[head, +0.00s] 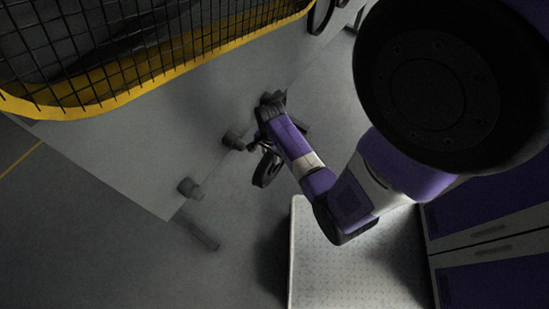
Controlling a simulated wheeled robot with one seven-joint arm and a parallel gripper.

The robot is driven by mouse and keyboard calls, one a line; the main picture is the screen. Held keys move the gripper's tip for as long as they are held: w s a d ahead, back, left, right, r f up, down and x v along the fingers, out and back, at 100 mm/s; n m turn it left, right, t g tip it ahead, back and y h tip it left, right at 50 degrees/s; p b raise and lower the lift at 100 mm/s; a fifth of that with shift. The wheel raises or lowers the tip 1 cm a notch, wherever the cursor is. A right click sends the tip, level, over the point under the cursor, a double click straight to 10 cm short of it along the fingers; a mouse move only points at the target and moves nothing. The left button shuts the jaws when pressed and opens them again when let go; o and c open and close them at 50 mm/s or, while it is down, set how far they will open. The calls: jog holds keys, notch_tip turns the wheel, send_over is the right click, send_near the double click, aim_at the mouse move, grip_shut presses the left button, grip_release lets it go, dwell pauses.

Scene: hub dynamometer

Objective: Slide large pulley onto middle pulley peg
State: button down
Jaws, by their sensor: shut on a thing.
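The large pulley (266,171) is a dark, wheel-like disc seen nearly edge-on, below and right of the middle peg. My gripper (258,148) is shut on it; the fingers are small and dark here, and the exact grip is hard to see. The middle pulley peg (234,140) is a short dark grey stub on the pale panel, just left of my gripper. A gap seems to show between the pulley and this peg, but depth is unclear. The pulley's hole cannot be made out.
Another peg (189,187) sticks out at the lower left of the panel (135,160). A third dark stub (273,98) is at the upper right, partly behind my arm. A yellow-framed mesh guard (150,75) overhangs the panel. Purple cabinets (490,250) stand at the right.

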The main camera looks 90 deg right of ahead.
jog(key=w+d+b, duration=0.3)
jog(key=w, duration=0.2)
jog(key=shift+b, duration=0.35)
dwell(0.5)
jog(key=shift+w+d+r, duration=0.1)
jog(key=shift+w+d, duration=0.05)
jog(key=shift+r+p, duration=0.1)
jog(key=shift+p, duration=0.25)
dwell(0.5)
jog(key=shift+w+d, duration=0.15)
jog(key=shift+w, duration=0.3)
dwell(0.4)
jog(key=shift+w+d+b, duration=0.4)
jog(key=shift+w+d, duration=0.1)
jog(key=shift+w, duration=0.35)
jog(key=shift+w+d, duration=0.15)
jog(key=shift+w, duration=0.15)
jog(key=shift+w+d+b, duration=0.4)
jog(key=shift+w+d, duration=0.15)
jog(key=shift+w, duration=0.3)
jog(key=shift+w+d, duration=0.1)
jog(key=shift+w, duration=0.05)
dwell(0.6)
jog(key=shift+w+d+b, duration=0.45)
jog(key=shift+w+d, duration=0.1)
jog(key=shift+w, duration=0.35)
